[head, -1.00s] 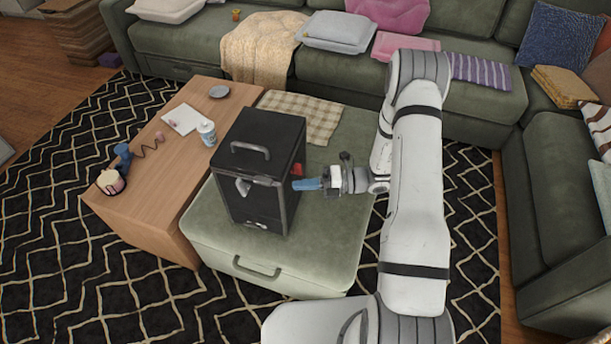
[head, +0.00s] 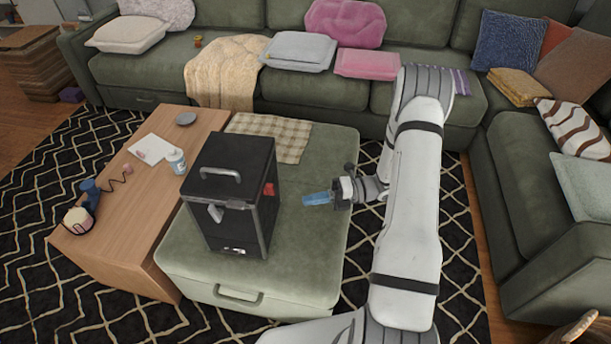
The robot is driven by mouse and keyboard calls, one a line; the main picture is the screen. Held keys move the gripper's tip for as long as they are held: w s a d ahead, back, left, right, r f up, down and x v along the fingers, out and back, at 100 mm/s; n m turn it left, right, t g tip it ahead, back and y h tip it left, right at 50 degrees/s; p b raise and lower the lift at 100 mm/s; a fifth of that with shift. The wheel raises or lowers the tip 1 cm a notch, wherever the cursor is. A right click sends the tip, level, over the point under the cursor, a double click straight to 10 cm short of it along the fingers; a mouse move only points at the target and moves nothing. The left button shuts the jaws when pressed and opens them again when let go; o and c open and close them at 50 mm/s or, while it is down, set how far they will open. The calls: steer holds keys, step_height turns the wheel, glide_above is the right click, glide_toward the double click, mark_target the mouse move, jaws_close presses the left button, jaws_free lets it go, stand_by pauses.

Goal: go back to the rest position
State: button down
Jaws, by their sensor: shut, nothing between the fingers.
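My gripper (head: 317,199) shows in the head view with blue fingers shut and empty. It is over the right part of the green ottoman (head: 310,245), pointing left. A black box (head: 225,200) with a handle on top and one on its front stands on the ottoman, left of my gripper. A clear gap lies between the fingertips and the box. A red part (head: 269,189) shows on the box's right side.
A wooden table (head: 135,225) on the left bears a white bottle (head: 177,161), paper and a small dish. A checkered cloth (head: 270,137) lies behind the box. The green sectional (head: 330,90) runs along the back and right. Patterned rug (head: 460,260) shows right of the ottoman.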

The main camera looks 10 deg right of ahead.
steer(key=shift+r, duration=0.1)
steer(key=s+r+n+h+p, duration=0.1)
steer(key=s+r+n+h, duration=0.4)
steer(key=r+n, duration=0.4)
steer(key=s+r+n+t+h, duration=0.1)
steer(key=s+r+n+h, duration=0.5)
steer(key=n, duration=0.7)
steer(key=s+d+r+n+t+h+p, duration=0.1)
steer(key=s+r+n+h, duration=0.5)
steer(key=r+n, duration=0.5)
steer(key=shift+s+r+n+p, duration=0.35)
steer(key=shift+s+n, duration=0.25)
steer(key=shift+s, duration=0.1)
steer(key=shift+d, duration=0.1)
